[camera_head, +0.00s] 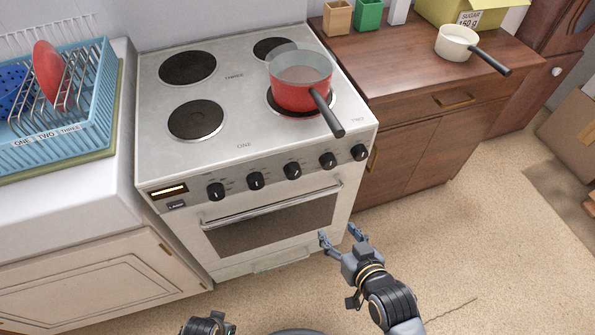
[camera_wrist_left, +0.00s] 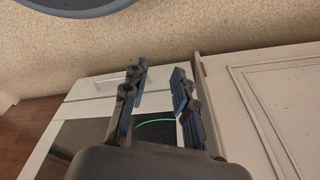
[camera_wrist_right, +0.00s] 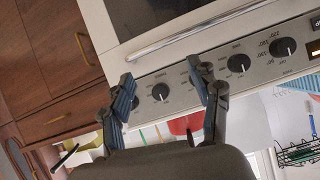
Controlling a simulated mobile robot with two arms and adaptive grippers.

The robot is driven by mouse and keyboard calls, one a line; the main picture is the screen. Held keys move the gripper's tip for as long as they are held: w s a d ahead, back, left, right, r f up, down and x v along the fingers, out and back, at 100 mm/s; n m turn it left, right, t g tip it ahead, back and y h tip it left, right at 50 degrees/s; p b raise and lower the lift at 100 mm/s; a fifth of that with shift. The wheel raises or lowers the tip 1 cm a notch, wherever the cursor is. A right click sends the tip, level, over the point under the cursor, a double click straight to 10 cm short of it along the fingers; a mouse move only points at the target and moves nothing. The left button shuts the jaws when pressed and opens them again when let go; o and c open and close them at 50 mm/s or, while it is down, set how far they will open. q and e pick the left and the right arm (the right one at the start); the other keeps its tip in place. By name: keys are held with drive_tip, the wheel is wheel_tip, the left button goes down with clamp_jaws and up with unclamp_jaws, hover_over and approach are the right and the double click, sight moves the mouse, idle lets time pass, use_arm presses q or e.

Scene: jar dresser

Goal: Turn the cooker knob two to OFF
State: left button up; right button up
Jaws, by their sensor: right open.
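The white cooker (camera_head: 240,135) has a row of several black knobs along its front panel. Knob two cannot be singled out by a readable label; black knobs show at the right of the row (camera_head: 328,160) and in the right wrist view (camera_wrist_right: 160,91). A red pot (camera_head: 302,92) stands on the front right burner, by the "TWO" mark. My right gripper (camera_head: 338,234) is open and empty, in front of the oven door and below the knobs, touching none. My left gripper (camera_wrist_left: 160,76) is open and empty in its wrist view; the head view shows only part of its arm.
The pot's black handle (camera_head: 327,112) points toward the front edge, above the right knobs. The oven handle (camera_head: 272,205) runs below the panel. A blue dish rack (camera_head: 95,110) stands left. A wooden counter (camera_head: 385,65) with a white saucepan (camera_head: 457,44) stands right.

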sight(295, 175)
drive_tip(key=w+a+r+t+y, duration=0.1)
drive_tip(key=a+r+t+y, duration=0.15)
drive_tip(key=a+t, duration=0.25)
use_arm(q)
drive_tip(key=s+a+f+g, duration=0.1)
drive_tip(key=s+a+f, duration=0.1)
drive_tip(key=s+f, duration=0.9)
drive_tip(key=s, duration=0.3)
drive_tip(key=shift+s+a+f+p, duration=0.2)
drive_tip(key=shift+s+a+p, duration=0.1)
drive_tip(key=shift+s+a, duration=0.05)
use_arm(e)
drive_tip(key=shift+m, duration=0.3)
drive_tip(key=x, duration=1.3)
drive_tip(key=shift+w+d+r, duration=0.1)
drive_tip(key=shift+w+r, duration=0.1)
drive_tip(key=shift+r, duration=0.1)
